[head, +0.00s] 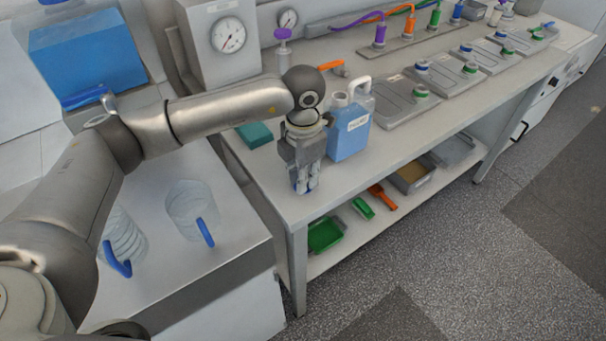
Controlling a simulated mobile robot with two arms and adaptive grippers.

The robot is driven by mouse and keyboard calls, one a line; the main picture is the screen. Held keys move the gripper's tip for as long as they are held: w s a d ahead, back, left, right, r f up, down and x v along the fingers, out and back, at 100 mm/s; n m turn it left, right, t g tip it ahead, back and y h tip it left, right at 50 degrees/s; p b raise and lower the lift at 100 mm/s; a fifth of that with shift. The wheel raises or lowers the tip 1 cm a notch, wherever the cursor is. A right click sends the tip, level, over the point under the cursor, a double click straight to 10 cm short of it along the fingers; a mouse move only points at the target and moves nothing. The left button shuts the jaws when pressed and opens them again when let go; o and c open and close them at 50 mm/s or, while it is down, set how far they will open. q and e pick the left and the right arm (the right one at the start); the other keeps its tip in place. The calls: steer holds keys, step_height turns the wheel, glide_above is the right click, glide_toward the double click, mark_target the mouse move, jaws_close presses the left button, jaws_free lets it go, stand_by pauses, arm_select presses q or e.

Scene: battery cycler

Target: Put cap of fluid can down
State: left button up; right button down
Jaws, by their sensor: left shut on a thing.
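The fluid can (349,132) is blue and translucent, with a white handle and a label. It stands upright near the front edge of the workbench (285,203). A pale neck shows at its top left, with no cap seen on it. My left gripper (306,186) points down just left of the can, over the bench's near end. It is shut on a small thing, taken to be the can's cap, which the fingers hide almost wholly. Whether it touches the bench top is unclear. My right gripper is not in view.
Metal trays (400,100) with green and blue caps line the bench to the right. A gauge unit (227,45) stands behind, with an orange tool (331,66) near it. Clear jugs (190,208) stand on the left counter. A green bin (325,235) sits on the lower shelf.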

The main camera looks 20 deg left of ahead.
arm_select(q)
steer(key=o, duration=0.8)
steer(key=shift+f, duration=0.1)
steer(key=shift+c, duration=0.2)
steer(key=shift+r, duration=0.2)
step_height(320, 180, up, 12)
steer(key=b, duration=0.1)
